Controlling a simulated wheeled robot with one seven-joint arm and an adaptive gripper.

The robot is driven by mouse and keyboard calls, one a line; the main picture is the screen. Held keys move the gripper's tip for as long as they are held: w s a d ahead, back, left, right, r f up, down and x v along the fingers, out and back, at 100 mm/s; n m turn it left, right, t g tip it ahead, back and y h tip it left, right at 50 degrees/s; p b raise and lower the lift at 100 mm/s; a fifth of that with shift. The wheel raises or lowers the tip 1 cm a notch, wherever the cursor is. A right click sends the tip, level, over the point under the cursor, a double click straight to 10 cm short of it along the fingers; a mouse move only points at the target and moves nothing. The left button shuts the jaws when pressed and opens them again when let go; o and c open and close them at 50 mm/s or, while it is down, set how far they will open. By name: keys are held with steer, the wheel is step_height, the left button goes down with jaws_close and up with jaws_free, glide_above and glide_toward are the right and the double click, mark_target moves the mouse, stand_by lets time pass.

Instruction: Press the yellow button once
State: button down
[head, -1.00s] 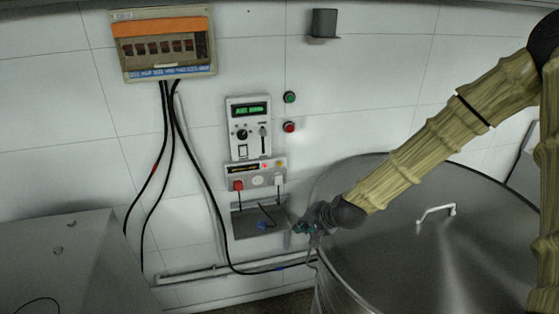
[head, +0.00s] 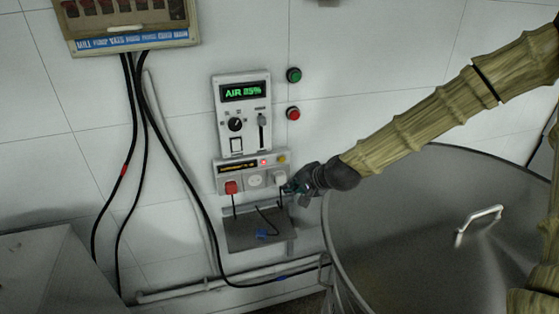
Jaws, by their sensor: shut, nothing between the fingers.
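The small round yellow button (head: 281,158) is at the upper right corner of the lower wall panel (head: 223,167), right of a small lit red light. My gripper (head: 288,188) is shut and empty. In the picture its tips are just below the yellow button, beside a white plug (head: 279,177). Whether the tips touch the panel or the plug, I cannot tell. The yellow button is in plain view.
A control box (head: 237,133) reading AIR 85% is above the panel, with green (head: 293,75) and red (head: 293,114) buttons to its right. A grey tray (head: 240,240) is below. A large steel vat (head: 400,235) stands under my arm.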

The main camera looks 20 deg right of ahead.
mark_target(282, 160)
steer(key=shift+s+r, duration=0.1)
steer(key=w, duration=0.8)
steer(key=shift+w, duration=0.4)
steer(key=shift+w+a, duration=0.1)
steer(key=shift+w, duration=0.05)
stand_by(1.4)
steer(key=shift+w+b, duration=0.3)
steer(key=shift+w, duration=0.4)
stand_by(1.0)
steer(key=shift+s, duration=0.9)
